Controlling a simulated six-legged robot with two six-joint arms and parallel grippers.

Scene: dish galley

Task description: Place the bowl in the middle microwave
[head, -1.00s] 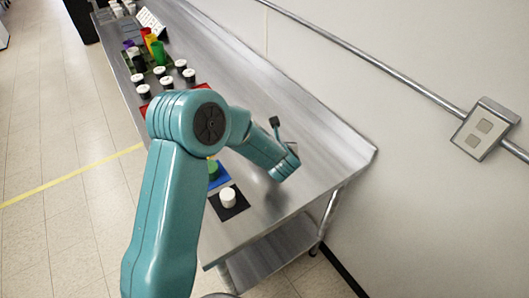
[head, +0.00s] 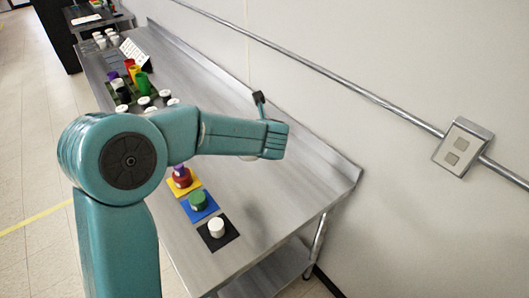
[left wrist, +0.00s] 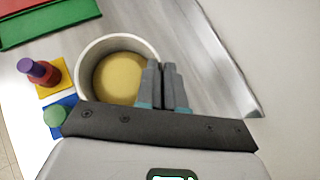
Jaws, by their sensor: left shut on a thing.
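The bowl (left wrist: 117,72) is round with a pale rim and a yellow inside. In the left wrist view my left gripper (left wrist: 163,75) is shut on its right rim, and the bowl hangs over the metal counter. In the head view my left forearm reaches to the right over the counter and hides the gripper fingers; only a small pale patch shows beneath the forearm. My right gripper is in neither view. No microwave shows in these frames.
The steel counter (head: 285,185) runs along the wall. Near its front end lie colored mats with a white-topped jar (head: 216,227), a green one (head: 197,201) and a red-purple one (head: 182,176). Several cups and jars stand farther back. The counter's right side is clear.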

